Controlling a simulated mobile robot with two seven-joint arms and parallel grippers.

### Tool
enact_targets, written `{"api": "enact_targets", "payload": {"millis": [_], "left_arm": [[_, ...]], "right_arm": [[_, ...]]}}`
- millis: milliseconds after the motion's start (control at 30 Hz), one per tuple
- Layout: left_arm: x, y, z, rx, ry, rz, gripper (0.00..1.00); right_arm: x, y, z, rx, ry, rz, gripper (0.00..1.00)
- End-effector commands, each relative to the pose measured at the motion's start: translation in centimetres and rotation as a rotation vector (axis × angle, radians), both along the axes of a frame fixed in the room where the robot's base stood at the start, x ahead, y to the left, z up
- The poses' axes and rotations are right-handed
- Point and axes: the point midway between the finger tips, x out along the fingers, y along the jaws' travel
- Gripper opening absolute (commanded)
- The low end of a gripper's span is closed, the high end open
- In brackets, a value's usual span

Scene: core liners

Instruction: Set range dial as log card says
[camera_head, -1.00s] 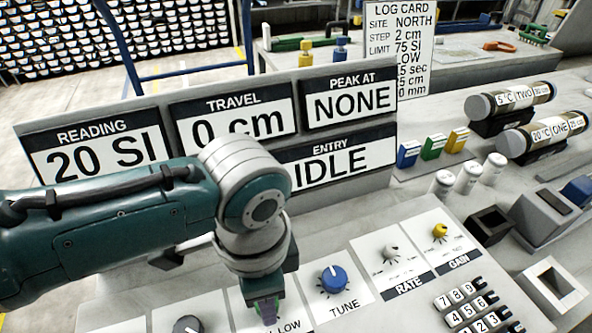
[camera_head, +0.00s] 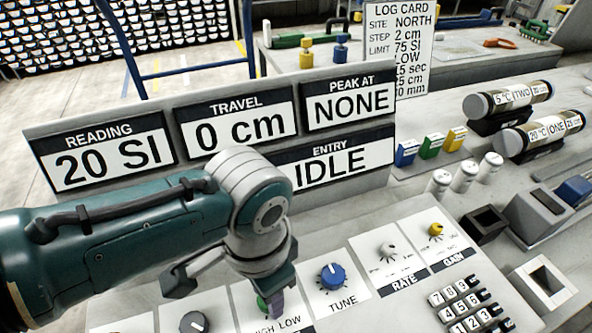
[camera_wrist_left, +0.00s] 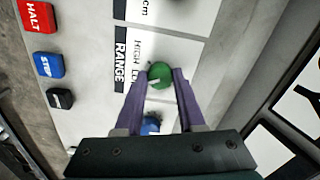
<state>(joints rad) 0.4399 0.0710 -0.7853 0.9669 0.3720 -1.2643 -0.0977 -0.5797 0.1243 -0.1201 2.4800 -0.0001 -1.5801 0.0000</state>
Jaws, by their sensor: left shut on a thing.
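The green range dial (camera_wrist_left: 160,75) sits on the white RANGE panel (camera_wrist_left: 119,62). My left gripper (camera_wrist_left: 165,80) is shut on it, with one purple finger on each side. In the wrist view the dial's white mark points to the lower left, toward the LOW end of the HIGH LOW lettering. In the head view the left gripper (camera_head: 270,304) comes down over the dial, which is mostly hidden. The log card (camera_head: 400,48) reads SITE NORTH, STEP 2 cm, LIMIT 75 SI and a line ending in LOW; its lower left is covered. My right gripper is not in view.
The blue TUNE knob (camera_head: 332,276) is just right of the gripper, and a grey knob (camera_head: 194,324) is to its left. RATE knob (camera_head: 388,249), GAIN knob (camera_head: 436,230) and keypad (camera_head: 470,308) lie further right. The display board (camera_head: 215,128) stands behind, reading IDLE under ENTRY.

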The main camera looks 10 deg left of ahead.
Motion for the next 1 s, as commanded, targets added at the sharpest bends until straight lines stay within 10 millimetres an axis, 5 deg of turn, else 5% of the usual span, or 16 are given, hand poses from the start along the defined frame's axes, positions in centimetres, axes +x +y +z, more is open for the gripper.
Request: {"api": "enact_targets", "payload": {"millis": [133,167,400,733,1000], "left_arm": [[0.0,-0.1,0.0,-0.003,0.000,0.002,0.00],[0.0,-0.1,0.0,-0.002,-0.001,0.002,0.41],[0.0,0.0,0.0,-0.001,0.000,0.001,0.68],[0.0,0.0,0.6,-0.001,-0.002,0.000,0.69],[0.1,0.0,5.7,-0.003,-0.004,-0.001,0.69]], "right_arm": [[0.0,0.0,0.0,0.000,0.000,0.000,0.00],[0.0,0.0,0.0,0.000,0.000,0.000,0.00],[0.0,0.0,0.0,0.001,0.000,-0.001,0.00],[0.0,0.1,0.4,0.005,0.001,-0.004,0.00],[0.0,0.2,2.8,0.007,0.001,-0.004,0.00]]}}
